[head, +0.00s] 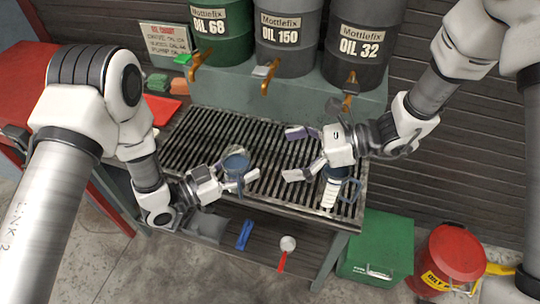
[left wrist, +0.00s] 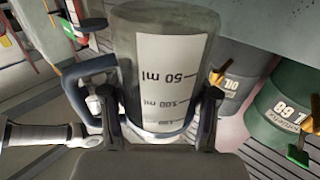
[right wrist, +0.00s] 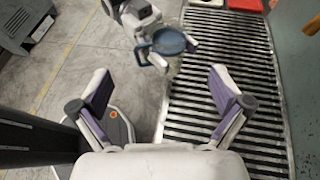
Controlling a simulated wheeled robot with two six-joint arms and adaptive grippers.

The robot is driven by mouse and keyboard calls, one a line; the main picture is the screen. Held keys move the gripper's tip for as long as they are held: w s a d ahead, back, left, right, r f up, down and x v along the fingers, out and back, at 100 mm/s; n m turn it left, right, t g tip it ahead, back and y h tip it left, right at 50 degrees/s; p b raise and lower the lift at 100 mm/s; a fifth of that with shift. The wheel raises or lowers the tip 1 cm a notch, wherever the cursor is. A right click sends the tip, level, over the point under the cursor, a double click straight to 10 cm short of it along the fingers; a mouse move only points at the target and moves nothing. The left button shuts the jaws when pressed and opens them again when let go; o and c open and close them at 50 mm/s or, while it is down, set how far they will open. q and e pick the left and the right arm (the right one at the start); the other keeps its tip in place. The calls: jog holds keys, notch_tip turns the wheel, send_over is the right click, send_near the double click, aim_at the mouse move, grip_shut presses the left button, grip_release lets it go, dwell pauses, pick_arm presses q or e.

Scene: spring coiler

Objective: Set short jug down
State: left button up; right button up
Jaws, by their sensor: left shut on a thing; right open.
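A jug with a dark blue inside (head: 236,161) is in my left gripper (head: 238,178), over the front part of the slatted grate. In the left wrist view the jug (left wrist: 165,65) is grey and see-through, with a white millilitre scale and a blue handle at its left. The two fingers close on its sides. I cannot tell whether its base touches the grate. My right gripper (head: 296,154) is open and empty over the grate's right part. A second jug (head: 331,188) with a white scale strip and blue handle stands below the right gripper, partly hidden by it.
Green (head: 222,30), grey (head: 290,38) and dark (head: 362,45) oil drums with taps stand behind the grate (head: 190,140). A blue tool (head: 244,235) and red-handled item (head: 285,252) lie on the lower shelf. A green box (head: 378,245) and red can (head: 448,258) stand right.

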aim_at(225, 168)
pick_arm(q)
jog(key=shift+a, duration=0.1)
pick_arm(e)
jog(key=x, duration=1.1)
jog(key=shift+f, duration=0.15)
jog(key=shift+s, duration=0.1)
pick_arm(q)
jog(key=shift+w, duration=0.1)
pick_arm(e)
jog(key=c, duration=1.1)
jog(key=shift+s, duration=0.1)
jog(key=c, duration=0.3)
pick_arm(q)
jog(key=o, duration=1.1)
jog(key=shift+w+r, duration=0.1)
pick_arm(e)
jog(key=shift+f, duration=0.1)
pick_arm(q)
jog(key=o, duration=0.4)
pick_arm(e)
jog(key=shift+c, duration=1.4)
